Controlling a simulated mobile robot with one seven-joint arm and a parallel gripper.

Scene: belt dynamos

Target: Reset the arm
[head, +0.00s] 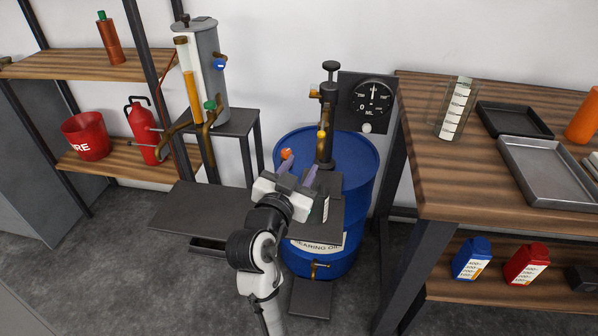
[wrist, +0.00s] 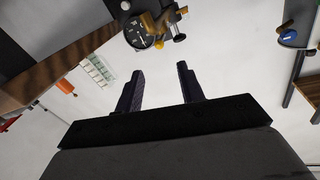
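My gripper (head: 298,172) is raised in front of the blue drum (head: 364,170) in the head view, its fingers pointing toward the drum's upper part. In the wrist view my gripper (wrist: 160,90) shows two dark fingers standing well apart with only the white wall between them, so it is open and empty. My white and black arm rises from the bottom middle of the head view and hides part of the drum and its label.
A brass pump (head: 325,135) stands on the drum, near a round gauge (head: 372,97). A wooden workbench (head: 440,190) with metal trays (head: 545,170) is on the right. A grey cylinder (head: 208,75) and shelves with a red bucket (head: 86,136) are on the left.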

